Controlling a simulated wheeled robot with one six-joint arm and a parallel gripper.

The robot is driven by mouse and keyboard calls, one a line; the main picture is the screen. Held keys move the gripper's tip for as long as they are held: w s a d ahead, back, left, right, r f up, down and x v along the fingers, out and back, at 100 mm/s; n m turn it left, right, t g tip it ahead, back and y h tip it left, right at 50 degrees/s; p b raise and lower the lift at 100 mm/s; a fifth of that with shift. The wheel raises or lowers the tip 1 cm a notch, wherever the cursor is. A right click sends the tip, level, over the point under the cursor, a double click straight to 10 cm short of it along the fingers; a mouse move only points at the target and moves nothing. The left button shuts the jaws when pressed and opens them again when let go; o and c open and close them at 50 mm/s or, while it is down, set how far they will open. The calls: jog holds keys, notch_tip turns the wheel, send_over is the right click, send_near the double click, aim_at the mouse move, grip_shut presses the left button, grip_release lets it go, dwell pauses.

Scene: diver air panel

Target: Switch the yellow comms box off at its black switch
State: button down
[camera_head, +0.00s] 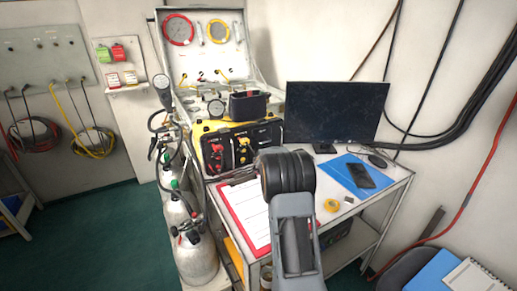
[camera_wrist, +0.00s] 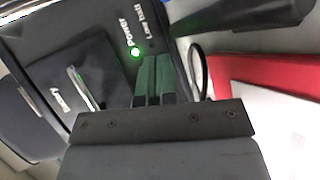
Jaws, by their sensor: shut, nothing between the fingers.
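The yellow comms box (camera_head: 203,158) stands on the table in the head view, with a black front carrying red and yellow connectors. In the wrist view its black panel (camera_wrist: 105,25) fills the upper left, with "Power", "Low batt" and "Battery" labels. The green power light (camera_wrist: 135,51) is lit. My gripper (camera_wrist: 155,60) is shut and empty, its green fingertips close to the panel beside the light. I cannot tell whether they touch it. I cannot make out the black switch; the fingers may hide it. In the head view my arm covers the gripper.
A red clipboard (camera_head: 232,211) with paper lies in front of the box. A monitor (camera_head: 335,112), a blue mat (camera_head: 345,172) and a yellow tape roll (camera_head: 331,205) are to the right. Gas cylinders (camera_head: 197,257) stand at the left. An open gauge case (camera_head: 206,62) rises behind.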

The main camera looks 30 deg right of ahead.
jog(key=shift+w+p, duration=0.7)
jog(key=shift+w+r+p, duration=0.2)
jog(key=shift+w+p, duration=0.1)
jog(key=shift+p, duration=0.5)
dwell(1.3)
jog(key=shift+w+f+p, duration=0.1)
jog(key=shift+w+p, duration=0.3)
jog(key=shift+p, duration=0.3)
dwell(0.9)
jog(key=shift+s, duration=0.2)
jog(key=shift+s+b, duration=0.45)
jog(key=shift+s, duration=0.05)
jog(key=shift+f, duration=0.1)
jog(key=shift+s+f+b, duration=0.2)
jog(key=shift+s+b, duration=0.5)
jog(key=shift+s+a+b, duration=0.1)
jog(key=shift+s+b, duration=1)
jog(key=shift+s, duration=0.7)
